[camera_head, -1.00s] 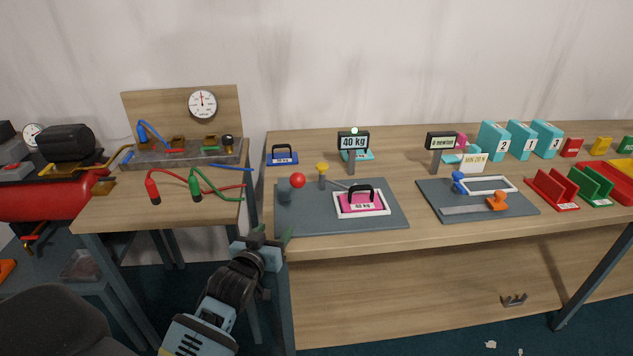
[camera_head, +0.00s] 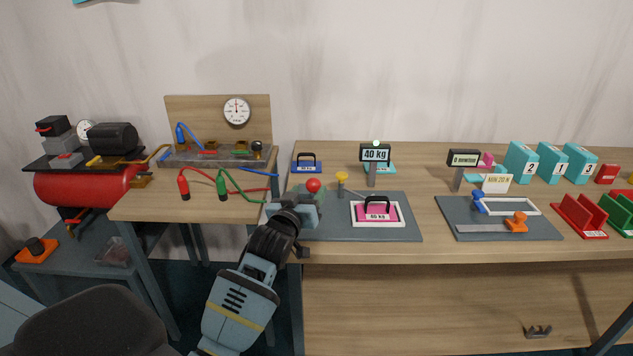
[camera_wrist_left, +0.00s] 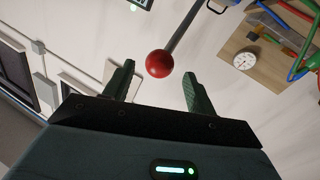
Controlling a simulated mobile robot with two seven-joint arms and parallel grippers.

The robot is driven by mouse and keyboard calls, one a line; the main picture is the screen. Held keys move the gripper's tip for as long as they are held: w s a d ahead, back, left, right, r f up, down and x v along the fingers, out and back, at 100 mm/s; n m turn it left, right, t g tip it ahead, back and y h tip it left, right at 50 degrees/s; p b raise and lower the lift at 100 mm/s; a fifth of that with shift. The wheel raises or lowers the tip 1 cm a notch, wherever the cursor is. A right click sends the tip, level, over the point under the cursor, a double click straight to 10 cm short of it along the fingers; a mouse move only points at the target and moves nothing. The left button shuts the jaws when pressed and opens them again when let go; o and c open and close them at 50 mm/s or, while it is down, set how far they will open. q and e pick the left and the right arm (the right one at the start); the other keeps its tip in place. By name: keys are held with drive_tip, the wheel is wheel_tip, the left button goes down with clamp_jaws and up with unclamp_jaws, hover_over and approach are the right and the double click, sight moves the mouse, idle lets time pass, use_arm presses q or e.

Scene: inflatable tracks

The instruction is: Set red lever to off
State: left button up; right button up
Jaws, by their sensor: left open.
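The red ball knob of the lever (camera_head: 313,185) shows just beyond my left gripper, at the left of the grey mat (camera_head: 400,228). In the left wrist view the red knob (camera_wrist_left: 159,64) sits on a grey rod, just beyond and between the two fingertips. My left gripper (camera_head: 300,205) is open, with the fingers spread; it also shows in the left wrist view (camera_wrist_left: 160,85). The knob looks apart from both fingers. The lever's base is hidden behind my gripper. My right gripper is not in view.
A yellow-topped post (camera_head: 341,178) and a pink 40 kg weight (camera_head: 377,212) in a white frame are right of the lever. A display (camera_head: 375,153) stands behind. Hoses (camera_head: 222,186) lie on the left table. A red compressor tank (camera_head: 85,187) is at far left.

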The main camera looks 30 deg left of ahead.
sight(316, 181)
use_arm(q)
drive_tip(key=shift+x, duration=3.2)
drive_tip(key=shift+c, duration=0.2)
clamp_jaws()
